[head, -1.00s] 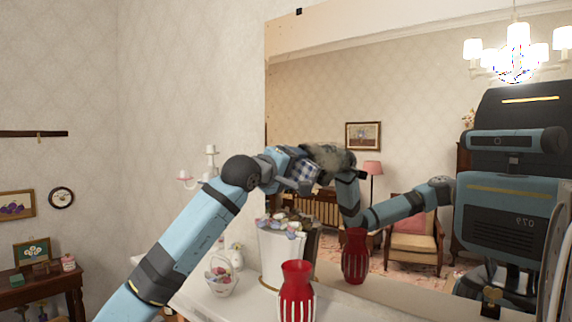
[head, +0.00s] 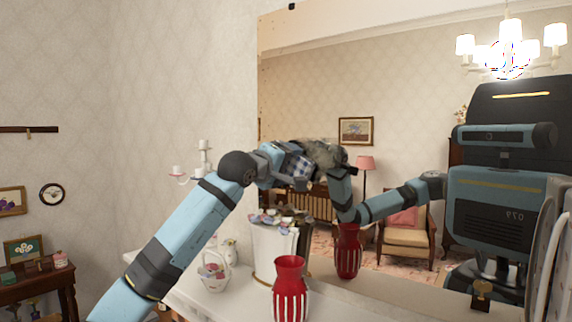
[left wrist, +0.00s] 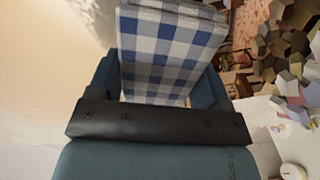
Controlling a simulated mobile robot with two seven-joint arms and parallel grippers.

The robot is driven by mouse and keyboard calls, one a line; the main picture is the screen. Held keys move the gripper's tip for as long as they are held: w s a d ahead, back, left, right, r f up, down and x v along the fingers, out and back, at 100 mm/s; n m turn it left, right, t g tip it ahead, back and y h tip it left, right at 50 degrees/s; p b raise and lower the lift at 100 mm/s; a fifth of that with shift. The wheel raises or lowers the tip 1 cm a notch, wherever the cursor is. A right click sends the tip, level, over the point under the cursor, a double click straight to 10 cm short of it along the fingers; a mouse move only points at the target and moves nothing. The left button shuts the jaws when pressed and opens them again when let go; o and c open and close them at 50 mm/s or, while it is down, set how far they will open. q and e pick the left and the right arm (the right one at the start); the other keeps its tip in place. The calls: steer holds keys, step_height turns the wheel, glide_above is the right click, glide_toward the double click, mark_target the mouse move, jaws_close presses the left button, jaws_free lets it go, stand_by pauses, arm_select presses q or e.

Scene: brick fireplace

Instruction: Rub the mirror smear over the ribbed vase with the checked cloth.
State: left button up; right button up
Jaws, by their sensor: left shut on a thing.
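The smear (head: 323,153) is a murky grey-brown patch on the mirror (head: 410,75). My left gripper (head: 290,162) is shut on the blue-and-white checked cloth (head: 300,167) and holds it up at the smear's left lower edge. I cannot tell whether the cloth touches the glass. In the left wrist view the cloth (left wrist: 170,50) spreads out beyond the gripper, with part of a dark smudge at the top left. A red vase (head: 290,290) with pale vertical ribs stands on the shelf, below the smear and nearer me. My right gripper is out of view.
A white pot of flowers (head: 272,255) stands below my left gripper. A small basket (head: 212,273) and a candle holder (head: 203,160) are to the left. The mirror reflects me and the room.

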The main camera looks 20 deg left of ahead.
arm_select(q)
steer(key=shift+w+d, duration=0.2)
steer(key=shift+w, duration=0.45)
